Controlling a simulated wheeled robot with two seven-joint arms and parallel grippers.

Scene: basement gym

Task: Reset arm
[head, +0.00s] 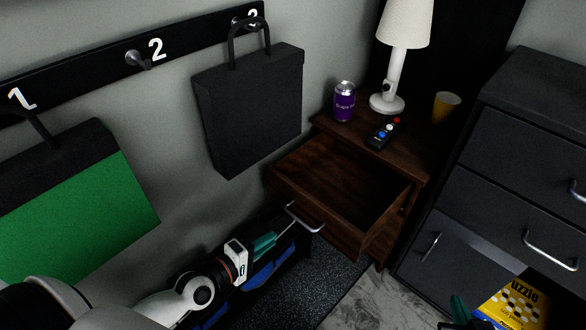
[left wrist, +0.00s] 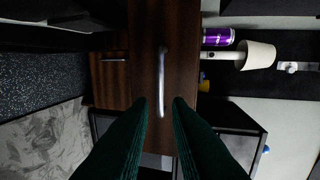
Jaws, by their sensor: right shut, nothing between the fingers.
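My left gripper (head: 272,240) reaches in from the left in the head view, with its teal fingers close to the handle of the open nightstand drawer (head: 303,218). In the left wrist view its two dark fingers (left wrist: 160,102) are apart, and the silver handle (left wrist: 161,72) shows in the gap at the fingertips. I cannot tell whether they touch it. The drawer (head: 345,190) is pulled out and looks empty. My right gripper (head: 461,309) shows only as a small teal part at the bottom edge, beside a yellow puzzle box; it is shut and empty.
The nightstand top (head: 352,135) bears a purple can (head: 344,103), a remote (head: 383,133), a white lamp (head: 388,103) and a yellow cup (head: 445,106). A dark dresser (head: 520,150) stands right, with the puzzle box (head: 515,305) at its lower drawer. Bags hang on the left wall.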

